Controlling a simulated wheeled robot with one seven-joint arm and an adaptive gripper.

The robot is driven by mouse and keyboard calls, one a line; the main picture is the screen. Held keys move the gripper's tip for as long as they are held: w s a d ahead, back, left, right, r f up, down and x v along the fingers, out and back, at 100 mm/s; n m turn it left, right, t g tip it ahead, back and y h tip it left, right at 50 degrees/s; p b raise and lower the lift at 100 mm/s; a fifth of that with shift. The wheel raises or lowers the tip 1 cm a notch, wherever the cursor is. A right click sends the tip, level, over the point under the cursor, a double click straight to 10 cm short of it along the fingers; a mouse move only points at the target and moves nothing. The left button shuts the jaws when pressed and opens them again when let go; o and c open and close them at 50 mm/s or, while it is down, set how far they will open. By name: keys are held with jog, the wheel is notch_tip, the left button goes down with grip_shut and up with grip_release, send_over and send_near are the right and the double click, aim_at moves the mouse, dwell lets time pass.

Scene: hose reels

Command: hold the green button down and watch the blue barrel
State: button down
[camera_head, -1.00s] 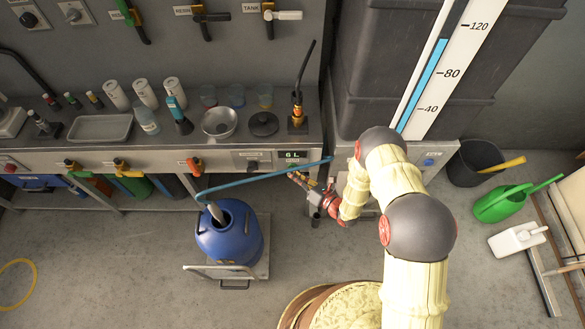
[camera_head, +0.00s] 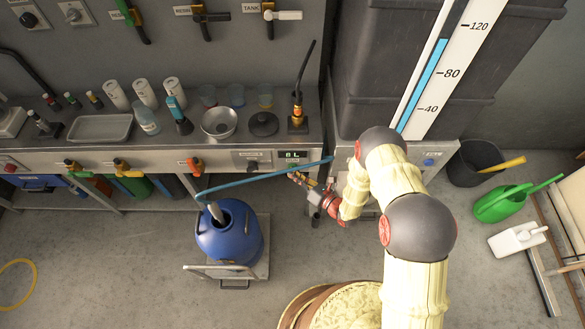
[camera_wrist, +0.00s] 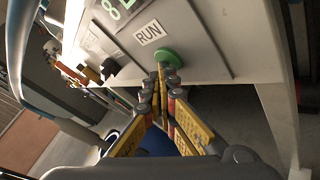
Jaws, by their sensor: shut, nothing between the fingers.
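The round green button (camera_wrist: 172,57) sits on the panel below a "RUN" label in the wrist view. My gripper (camera_wrist: 166,70) is shut and empty, its fingertips against the button's lower edge; how far the button is pressed I cannot tell. In the head view my gripper (camera_head: 294,176) is at the bench front, below the display (camera_head: 293,154), which reads 8 L. The blue barrel (camera_head: 240,244) stands upright on a low platform, with the end of a blue hose (camera_head: 262,178) in its open mouth. The liquid level inside is not visible.
The hose runs from the right of the bench front across to the barrel. A large dark tank (camera_head: 385,75) with a blue level gauge stands behind my arm. A black bucket (camera_head: 466,170) and a green watering can (camera_head: 503,204) are at right.

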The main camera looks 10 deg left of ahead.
dwell(0.4)
jog(key=shift+s+d, duration=0.25)
jog(key=shift+s, duration=0.7)
jog(key=shift+s+d+p, duration=0.2)
jog(key=shift+s, duration=0.6)
jog(key=shift+s+d+p, duration=0.2)
jog(key=shift+s, duration=0.65)
jog(key=shift+s+d+p, duration=0.2)
jog(key=shift+s, duration=0.6)
